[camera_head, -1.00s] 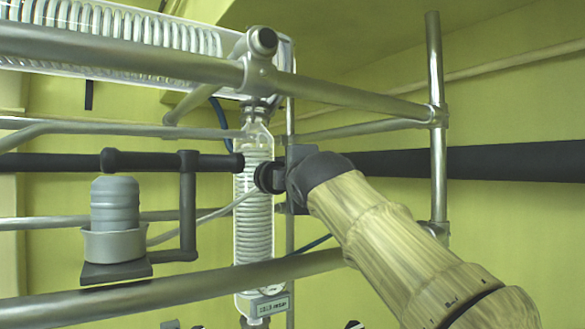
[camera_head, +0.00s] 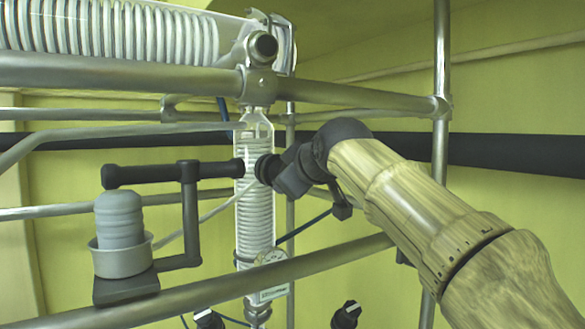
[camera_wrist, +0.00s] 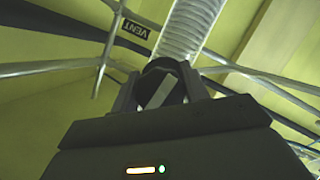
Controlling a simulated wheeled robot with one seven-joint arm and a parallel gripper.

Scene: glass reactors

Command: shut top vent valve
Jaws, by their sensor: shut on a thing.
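In the wrist view, the top vent valve's dark round knob (camera_wrist: 160,67) sits between the two fingers of my gripper (camera_wrist: 159,82), which is shut on it. A pale grey bar shows slanted across the knob between the fingers. A black label reading VENT (camera_wrist: 135,30) is beyond it, tilted in the picture. In the head view, my gripper (camera_head: 272,169) reaches from the right to the front of the upright glass coil column (camera_head: 254,205). There the dark gripper and the arm's end largely hide the valve, so its turn position cannot be told.
Metal frame rails (camera_head: 340,95) run above and below my arm, with a post (camera_head: 440,150) at right. A grey cup-shaped unit (camera_head: 120,240) on a dark bracket stands at left.

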